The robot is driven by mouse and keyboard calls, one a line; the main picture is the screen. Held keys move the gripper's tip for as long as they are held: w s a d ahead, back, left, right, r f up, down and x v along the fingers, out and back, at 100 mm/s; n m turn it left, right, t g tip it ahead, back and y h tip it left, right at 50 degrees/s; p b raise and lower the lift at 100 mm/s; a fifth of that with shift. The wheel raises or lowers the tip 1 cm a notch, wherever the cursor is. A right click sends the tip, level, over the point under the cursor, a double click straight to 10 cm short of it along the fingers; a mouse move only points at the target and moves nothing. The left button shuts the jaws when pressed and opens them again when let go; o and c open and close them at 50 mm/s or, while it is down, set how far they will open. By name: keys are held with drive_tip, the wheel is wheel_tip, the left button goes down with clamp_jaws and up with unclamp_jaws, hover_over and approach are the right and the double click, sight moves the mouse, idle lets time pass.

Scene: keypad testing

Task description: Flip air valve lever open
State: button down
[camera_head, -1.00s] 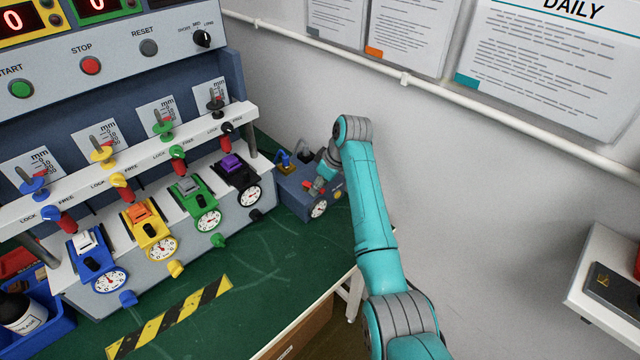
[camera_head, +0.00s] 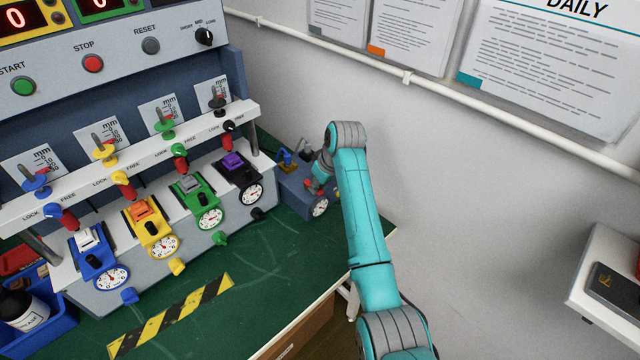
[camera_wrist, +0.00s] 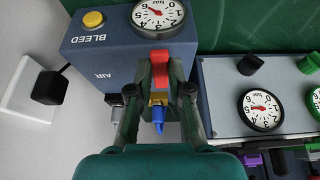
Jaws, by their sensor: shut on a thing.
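The air box (camera_head: 291,197) is a blue-grey unit at the far right end of the bench. In the wrist view the box (camera_wrist: 88,62) carries a gauge (camera_wrist: 158,12), a yellow BLEED button (camera_wrist: 93,19) and the word AIR. The red air valve lever (camera_wrist: 160,56) sits above a brass fitting (camera_wrist: 158,98) with a blue part below it. My gripper (camera_wrist: 160,80) is shut on the red lever, one finger on each side. In the head view my gripper (camera_head: 317,182) is at the box, and my wrist partly hides the lever there.
Left of the box stands the test rig (camera_head: 150,215) with coloured valves, knobs and gauges. A black plug sits in a wall socket (camera_wrist: 28,90). The wall (camera_head: 440,170) is close behind my arm.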

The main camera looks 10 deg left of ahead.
drive_tip(key=c, duration=1.1)
unclamp_jaws()
drive_tip(key=v, duration=1.2)
